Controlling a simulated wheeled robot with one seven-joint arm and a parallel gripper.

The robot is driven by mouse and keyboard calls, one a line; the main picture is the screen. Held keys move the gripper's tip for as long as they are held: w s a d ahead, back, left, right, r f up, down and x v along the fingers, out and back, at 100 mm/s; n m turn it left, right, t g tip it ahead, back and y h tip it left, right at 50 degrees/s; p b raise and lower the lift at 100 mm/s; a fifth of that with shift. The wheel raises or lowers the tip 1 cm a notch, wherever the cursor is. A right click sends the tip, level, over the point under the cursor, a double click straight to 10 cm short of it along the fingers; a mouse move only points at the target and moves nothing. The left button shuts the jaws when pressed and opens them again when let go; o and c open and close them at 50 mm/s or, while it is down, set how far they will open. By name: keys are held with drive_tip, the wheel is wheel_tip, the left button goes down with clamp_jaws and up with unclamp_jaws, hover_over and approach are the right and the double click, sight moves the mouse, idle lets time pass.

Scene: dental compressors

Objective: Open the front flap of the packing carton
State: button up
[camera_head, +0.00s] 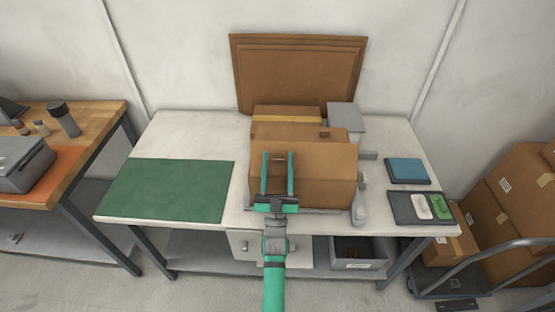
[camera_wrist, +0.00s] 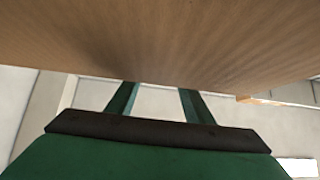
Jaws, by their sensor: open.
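The brown packing carton (camera_head: 320,194) stands near the middle of the white table. A broad cardboard panel (camera_head: 325,160), which looks like its front flap, lies on its near side; I cannot tell how far it is folded. My gripper (camera_head: 278,155) is open, its two green fingers spread in front of this panel with a small brown bit showing between them. In the wrist view cardboard (camera_wrist: 165,40) fills the top, close to the camera, and covers the tips of my fingers. I cannot tell whether they touch it.
A brown board (camera_head: 300,75) leans on the wall behind the carton. A grey stand (camera_head: 344,116) is behind right. A green mat (camera_head: 170,190) lies clear at left. A blue pad (camera_head: 407,170) and a dark tray (camera_head: 408,208) are at right. More cartons (camera_head: 500,215) sit on a trolley.

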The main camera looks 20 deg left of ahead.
drive_tip(key=v, duration=0.2)
drive_tip(key=shift+s+d+f, duration=0.1)
drive_tip(key=shift+s+d, duration=0.05)
drive_tip(key=shift+s, duration=0.3)
drive_tip(key=s+d, duration=0.4)
drive_tip(key=s, duration=0.6)
drive_tip(key=shift+s, duration=0.25)
drive_tip(key=shift+c, duration=0.6)
